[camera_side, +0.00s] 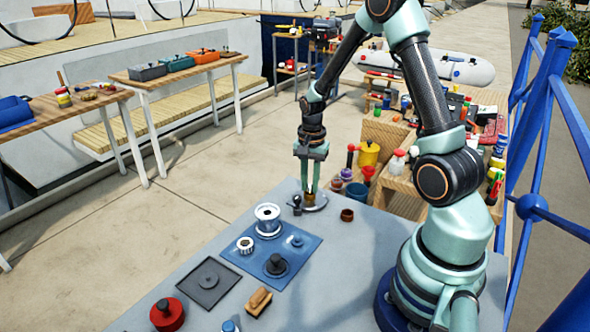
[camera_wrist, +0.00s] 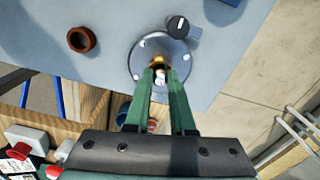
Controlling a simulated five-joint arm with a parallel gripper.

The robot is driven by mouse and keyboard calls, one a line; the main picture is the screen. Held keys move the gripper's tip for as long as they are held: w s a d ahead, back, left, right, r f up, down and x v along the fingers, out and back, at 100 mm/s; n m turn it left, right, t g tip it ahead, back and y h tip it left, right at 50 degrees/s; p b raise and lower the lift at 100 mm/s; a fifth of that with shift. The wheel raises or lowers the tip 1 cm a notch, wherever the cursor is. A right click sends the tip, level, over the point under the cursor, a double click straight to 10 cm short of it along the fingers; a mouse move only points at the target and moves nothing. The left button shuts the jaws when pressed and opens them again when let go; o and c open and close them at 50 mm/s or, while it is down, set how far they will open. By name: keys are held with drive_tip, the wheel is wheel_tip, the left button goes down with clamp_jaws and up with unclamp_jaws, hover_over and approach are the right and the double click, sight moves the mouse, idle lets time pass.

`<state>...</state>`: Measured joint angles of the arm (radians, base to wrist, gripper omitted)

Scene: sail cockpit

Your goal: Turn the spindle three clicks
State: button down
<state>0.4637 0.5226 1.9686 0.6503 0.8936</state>
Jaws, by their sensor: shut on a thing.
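The spindle is a small brass post (camera_side: 310,199) on a round bolted metal base (camera_side: 321,205) near the far edge of the grey bench. In the wrist view the brass (camera_wrist: 157,60) shows just past my fingertips, at the middle of the round base (camera_wrist: 143,50). My gripper (camera_side: 310,190) points straight down with its two green fingers closed on the spindle; the fingers also show in the wrist view (camera_wrist: 160,74). They hide most of the post. A dark knob with a white line (camera_wrist: 178,25) stands beside the base.
A brown ring-shaped cup (camera_side: 347,215) stands right of the base. A blue mat (camera_side: 240,265) with a silver winch drum (camera_side: 267,218) and other parts lies nearer. A grey tray (camera_side: 208,282), red round part (camera_side: 167,314) and wooden-handled brush (camera_side: 258,301) are in front. Crowded shelves stand behind.

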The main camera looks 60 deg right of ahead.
drive_tip(key=m, duration=0.3)
drive_tip(key=shift+m, duration=0.3)
drive_tip(key=shift+m, duration=3.4)
drive_tip(key=c, duration=1.1)
unclamp_jaws()
